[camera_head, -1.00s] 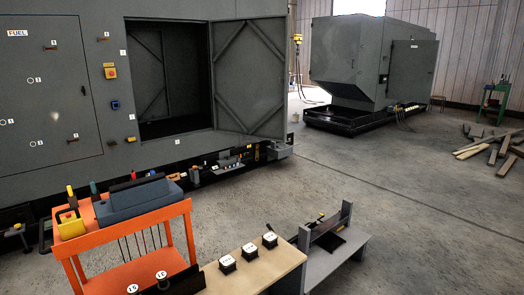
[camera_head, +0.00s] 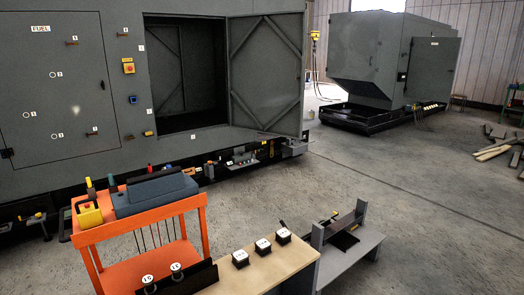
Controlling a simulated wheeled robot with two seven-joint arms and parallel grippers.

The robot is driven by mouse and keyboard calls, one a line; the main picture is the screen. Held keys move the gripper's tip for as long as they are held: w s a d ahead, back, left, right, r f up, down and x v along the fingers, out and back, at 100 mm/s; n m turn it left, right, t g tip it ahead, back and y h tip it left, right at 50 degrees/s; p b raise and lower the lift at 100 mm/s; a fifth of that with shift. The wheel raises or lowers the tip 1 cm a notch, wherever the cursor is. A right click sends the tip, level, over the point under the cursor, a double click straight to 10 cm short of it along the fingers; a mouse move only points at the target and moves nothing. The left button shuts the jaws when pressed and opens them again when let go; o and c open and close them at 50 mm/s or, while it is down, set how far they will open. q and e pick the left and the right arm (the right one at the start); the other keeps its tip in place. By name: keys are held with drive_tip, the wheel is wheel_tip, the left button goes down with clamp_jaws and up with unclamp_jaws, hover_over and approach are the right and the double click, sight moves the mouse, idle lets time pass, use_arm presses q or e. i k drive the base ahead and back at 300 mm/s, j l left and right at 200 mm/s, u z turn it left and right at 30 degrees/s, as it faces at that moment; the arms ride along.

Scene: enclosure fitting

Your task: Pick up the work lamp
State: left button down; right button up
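I cannot tell for sure which thing is the work lamp. A small yellow block with a dark part and a red bit (camera_head: 90,214) sits on the left end of the orange cart's top. A yellow-headed item on a thin stand (camera_head: 315,38) is far back between the two grey enclosures. A low dark item with a yellow part (camera_head: 38,222) is on the floor at the far left. Neither of my grippers is in view.
The orange cart (camera_head: 205,228) also carries a blue-grey case (camera_head: 155,194). A wooden-topped bench (camera_head: 215,278) and a grey stand (camera_head: 350,262) are at the front. A large enclosure with an open door (camera_head: 268,75) is behind. Planks (camera_head: 495,150) lie right; the centre-right floor is clear.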

sight(92, 217)
drive_tip(key=u, duration=1.3)
drive_tip(key=i+j+u, duration=0.1)
drive_tip(key=j+u, duration=0.35)
drive_tip(key=j, duration=0.15)
